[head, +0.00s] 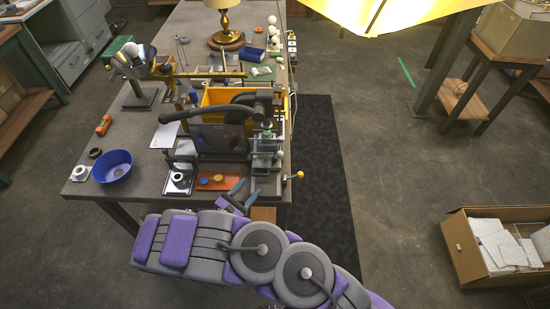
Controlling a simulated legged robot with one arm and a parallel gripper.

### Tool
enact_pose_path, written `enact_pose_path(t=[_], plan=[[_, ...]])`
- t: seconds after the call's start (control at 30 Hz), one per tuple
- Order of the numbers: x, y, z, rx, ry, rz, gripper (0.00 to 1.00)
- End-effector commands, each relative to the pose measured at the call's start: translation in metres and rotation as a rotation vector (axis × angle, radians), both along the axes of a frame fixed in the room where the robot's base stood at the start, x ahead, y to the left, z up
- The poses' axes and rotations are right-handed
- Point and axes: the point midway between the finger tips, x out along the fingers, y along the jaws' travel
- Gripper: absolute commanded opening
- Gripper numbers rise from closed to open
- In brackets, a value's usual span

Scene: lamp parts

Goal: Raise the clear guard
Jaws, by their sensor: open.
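A smoky see-through panel (212,139), which looks like the clear guard, stands upright at the front of the bench-top machine (265,135). It appears lowered, but its hinge and lower edge are hard to make out. A long black curved lever (200,110) crosses above it. My gripper (245,193) is open and empty at the near edge of the bench, below and slightly right of the panel and apart from it. My purple and grey arm hides the floor in front of the bench.
A red-orange tray (217,182) with small round parts lies just behind my gripper. A blue bowl (113,166) sits at left. A yellow bin (230,97) is behind the panel.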

Motion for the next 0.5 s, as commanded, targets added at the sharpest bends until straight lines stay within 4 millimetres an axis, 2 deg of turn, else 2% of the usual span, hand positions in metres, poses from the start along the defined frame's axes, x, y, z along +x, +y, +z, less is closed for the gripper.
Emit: enact_pose_path(t=[0.5], plan=[[0.076, -0.062, -0.001, -0.001, -0.001, -0.009, 0.53]])
